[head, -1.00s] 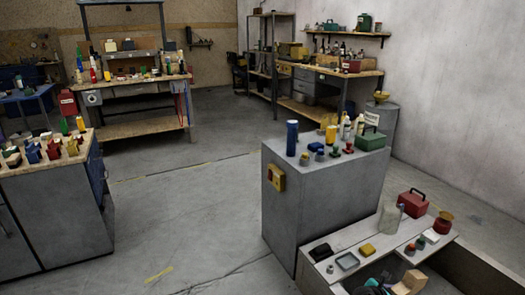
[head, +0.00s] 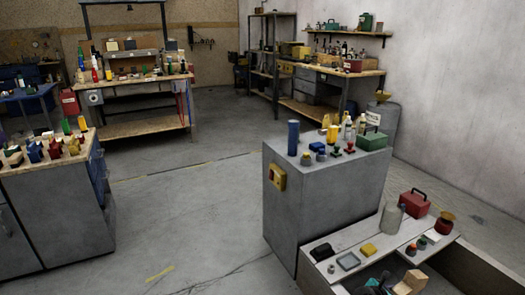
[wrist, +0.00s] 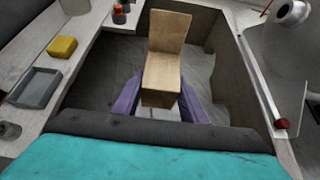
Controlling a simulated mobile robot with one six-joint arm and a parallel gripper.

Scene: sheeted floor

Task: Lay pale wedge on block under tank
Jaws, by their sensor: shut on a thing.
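The pale wedge (wrist: 164,68) is a light wooden piece with a raised back part, in the middle of the wrist view. My gripper (wrist: 160,104) has purple fingers on both sides of its near end and is shut on it, above the sunken bay. In the head view the pale wedge (head: 412,279) shows at the bottom edge, and my gripper there is dark and partly cut off. A grey tank-like vessel (head: 390,220) stands on the ledge behind the bay. I cannot make out a separate block under it.
The ledge holds a yellow block (wrist: 62,46), a grey square tray (wrist: 38,87), a dark lump (head: 322,251) and a red toolbox (head: 414,203). The bay has raised walls. A tall grey cabinet (head: 300,210) with several bottles stands behind it. The floor at left is open.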

